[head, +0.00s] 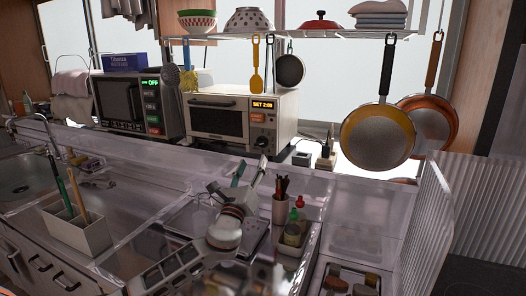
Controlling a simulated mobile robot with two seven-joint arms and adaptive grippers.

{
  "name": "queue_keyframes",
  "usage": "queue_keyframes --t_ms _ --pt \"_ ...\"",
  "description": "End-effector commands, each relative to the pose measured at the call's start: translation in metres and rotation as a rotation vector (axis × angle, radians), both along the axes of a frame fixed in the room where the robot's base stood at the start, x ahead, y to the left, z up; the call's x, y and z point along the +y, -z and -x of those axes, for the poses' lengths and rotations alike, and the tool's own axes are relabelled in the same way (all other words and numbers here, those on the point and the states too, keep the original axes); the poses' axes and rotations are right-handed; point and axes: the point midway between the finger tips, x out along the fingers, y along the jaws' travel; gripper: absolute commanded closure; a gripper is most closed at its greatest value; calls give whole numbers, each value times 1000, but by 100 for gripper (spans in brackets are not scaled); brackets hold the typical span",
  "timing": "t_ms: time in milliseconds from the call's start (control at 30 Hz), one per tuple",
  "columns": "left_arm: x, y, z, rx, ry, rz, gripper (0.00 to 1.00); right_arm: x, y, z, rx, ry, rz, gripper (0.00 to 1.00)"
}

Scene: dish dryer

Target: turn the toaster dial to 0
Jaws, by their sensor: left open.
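The white toaster oven (218,117) stands on the back ledge, its dark glass door facing me. My right gripper is not in view.
A dark microwave (127,102) stands left of the toaster. Above hang a yellow spatula (256,65), a small pan (290,71) and larger pans (378,136). A utensil box (77,230) stands left.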

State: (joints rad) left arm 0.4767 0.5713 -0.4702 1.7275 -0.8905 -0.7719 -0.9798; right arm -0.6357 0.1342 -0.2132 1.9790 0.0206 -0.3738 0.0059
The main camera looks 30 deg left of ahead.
Motion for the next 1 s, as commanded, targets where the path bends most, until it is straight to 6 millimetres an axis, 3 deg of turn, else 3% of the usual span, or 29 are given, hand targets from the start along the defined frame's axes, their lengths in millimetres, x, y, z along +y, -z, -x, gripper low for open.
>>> queue_keyframes --t_ms 600,1000 --pt "13 -31 -69 -8 -6 -45 56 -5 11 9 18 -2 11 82" --pt "14 -34 -76 -8 -4 -45 56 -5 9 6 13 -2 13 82"
